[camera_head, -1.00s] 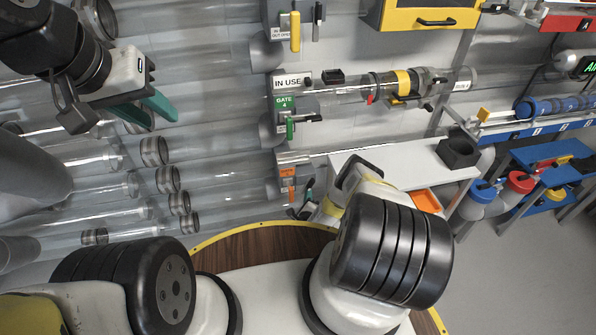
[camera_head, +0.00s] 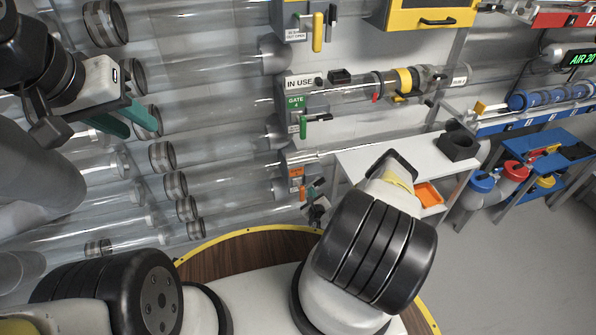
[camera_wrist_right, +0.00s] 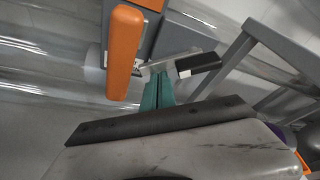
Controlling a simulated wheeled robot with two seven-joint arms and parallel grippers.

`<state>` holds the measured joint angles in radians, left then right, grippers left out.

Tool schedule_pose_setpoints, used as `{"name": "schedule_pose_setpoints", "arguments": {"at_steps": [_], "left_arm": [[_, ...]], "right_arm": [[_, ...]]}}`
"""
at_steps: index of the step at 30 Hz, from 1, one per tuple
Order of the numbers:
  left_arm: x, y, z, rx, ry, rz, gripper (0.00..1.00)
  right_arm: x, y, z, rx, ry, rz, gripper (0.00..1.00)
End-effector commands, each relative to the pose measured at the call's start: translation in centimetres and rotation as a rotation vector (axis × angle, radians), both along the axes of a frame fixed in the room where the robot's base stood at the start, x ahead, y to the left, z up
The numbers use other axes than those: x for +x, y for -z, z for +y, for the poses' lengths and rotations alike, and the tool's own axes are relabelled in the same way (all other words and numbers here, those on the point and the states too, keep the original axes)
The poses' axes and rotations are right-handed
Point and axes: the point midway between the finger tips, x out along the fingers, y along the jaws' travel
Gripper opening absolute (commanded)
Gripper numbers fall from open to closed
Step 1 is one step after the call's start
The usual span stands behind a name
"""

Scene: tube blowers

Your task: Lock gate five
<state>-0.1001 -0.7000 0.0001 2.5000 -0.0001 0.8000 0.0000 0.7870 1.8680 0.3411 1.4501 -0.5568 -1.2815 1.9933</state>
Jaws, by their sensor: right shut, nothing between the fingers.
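The gate with the orange label (camera_head: 297,173), below the green gate 4 (camera_head: 295,102), is on the tube wall in the head view; I cannot read its number. Its orange handle (camera_wrist_right: 125,52) hangs close at upper left in the right wrist view. A metal latch piece with a black tip (camera_wrist_right: 198,63) sits right of the handle. My right gripper (camera_wrist_right: 158,92) is shut and empty, its green fingertips at the latch; I cannot tell whether they touch it. My left gripper (camera_head: 127,118) is open and empty before the clear tubes at upper left.
Clear tubes (camera_head: 215,110) with metal collars fill the left. A white table (camera_head: 405,165) with a black block (camera_head: 458,146) and an orange tray (camera_head: 428,194) stands right of the gate. A grey frame bar (camera_wrist_right: 222,68) slants beside my right gripper.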

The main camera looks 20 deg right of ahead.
Motion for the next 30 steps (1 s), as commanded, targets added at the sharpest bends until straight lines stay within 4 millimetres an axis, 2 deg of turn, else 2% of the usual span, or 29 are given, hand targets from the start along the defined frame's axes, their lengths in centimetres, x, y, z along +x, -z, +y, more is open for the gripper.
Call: {"name": "schedule_pose_setpoints", "arguments": {"at_steps": [9, 17, 30], "left_arm": [[0.0, 0.0, 0.0, 0.000, 0.000, 0.000, 0.34], [0.0, 0.0, 0.0, 0.000, 0.000, 0.000, 0.34], [0.0, 0.0, 0.0, 0.000, 0.000, 0.000, 0.34]], "right_arm": [[-0.1, -1.3, 0.9, 0.289, 0.004, 0.009, 0.00], [0.0, -2.2, 1.3, 0.467, 0.001, 0.015, 0.00], [0.0, -2.8, 1.4, 0.470, -0.001, 0.015, 0.00]]}}
